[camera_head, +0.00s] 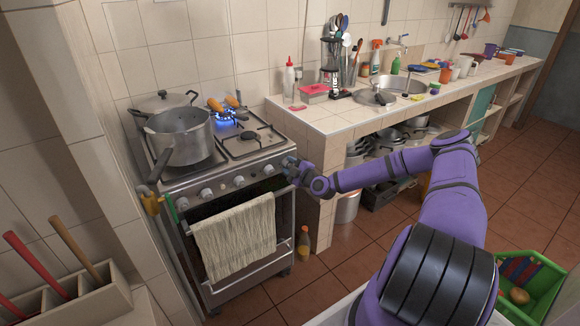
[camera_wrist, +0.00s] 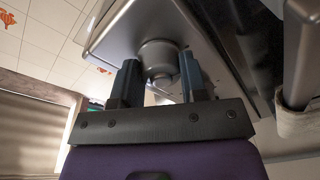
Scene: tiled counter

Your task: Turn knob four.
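The stove's front panel (camera_head: 222,187) carries a row of round metal knobs, including one near the middle (camera_head: 239,181) and one farther right (camera_head: 268,170). My gripper (camera_head: 289,164) is at the right end of this panel and hides what is there. In the wrist view, a round metal knob (camera_wrist: 158,55) sits between the two fingertips of my gripper (camera_wrist: 158,72). The fingers are apart, one on each side of the knob, and I see no clear grip on it. I cannot read any knob numbers.
A pot (camera_head: 180,138) stands on the front left burner, its handle over the front edge. A blue flame (camera_head: 226,116) burns behind it. A towel (camera_head: 236,240) hangs on the oven handle below the knobs. The tiled counter (camera_head: 345,118) stands right of the stove.

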